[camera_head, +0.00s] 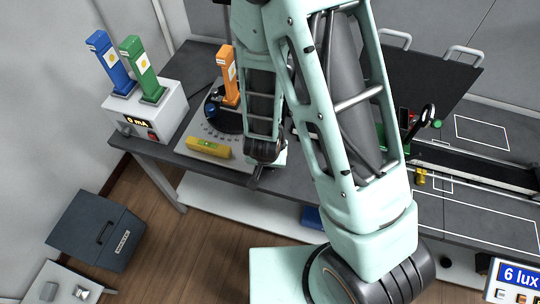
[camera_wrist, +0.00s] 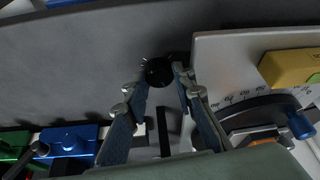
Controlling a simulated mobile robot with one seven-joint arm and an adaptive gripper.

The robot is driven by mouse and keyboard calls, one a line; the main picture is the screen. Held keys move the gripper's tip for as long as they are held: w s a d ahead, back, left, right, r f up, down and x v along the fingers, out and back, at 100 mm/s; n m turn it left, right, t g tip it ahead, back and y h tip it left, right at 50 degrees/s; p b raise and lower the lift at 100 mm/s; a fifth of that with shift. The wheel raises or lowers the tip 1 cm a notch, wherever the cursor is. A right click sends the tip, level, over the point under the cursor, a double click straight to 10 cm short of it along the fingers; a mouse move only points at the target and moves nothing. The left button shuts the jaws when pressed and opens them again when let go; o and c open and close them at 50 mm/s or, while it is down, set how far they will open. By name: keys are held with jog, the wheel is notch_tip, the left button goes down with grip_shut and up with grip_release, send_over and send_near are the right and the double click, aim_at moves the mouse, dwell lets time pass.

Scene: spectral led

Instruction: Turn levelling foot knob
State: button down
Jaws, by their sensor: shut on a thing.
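The levelling foot knob (camera_wrist: 158,72) is a small round black knob, seen from above in the wrist view, close beside the corner of a pale base plate (camera_wrist: 204,68). My gripper (camera_wrist: 162,78) has its two fingers closed on either side of the knob and grips it. In the head view my gripper (camera_head: 257,182) reaches down at the front edge of the same plate, beside the yellow spirit level (camera_head: 208,147). The level also shows on the plate in the wrist view (camera_wrist: 290,66). In the head view the knob is hidden by my gripper.
A graduated dial (camera_wrist: 262,108) sits on the plate, with a blue knob (camera_wrist: 299,124) near my right finger. A black rail (camera_head: 470,165) lies right. The dark tabletop's front edge is close.

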jog(key=m+h+p, duration=0.1)
jog(key=m+p, duration=0.2)
jog(key=shift+r+g, duration=0.2)
jog(key=shift+g, duration=0.1)
jog(key=shift+a+f+m+h+p, duration=0.15)
jog(key=shift+m+h+p, duration=0.15)
jog(key=shift+m+p, duration=0.75)
jog(key=shift+f, duration=0.1)
jog(key=c, duration=1.6)
grip_release()
jog(key=shift+w+a, duration=0.1)
jog(key=shift+w, duration=0.05)
jog(key=shift+a+r, duration=0.15)
jog(key=shift+r, duration=0.55)
jog(key=v, duration=0.6)
jog(key=shift+s+r, duration=0.25)
jog(key=shift+s, duration=0.2)
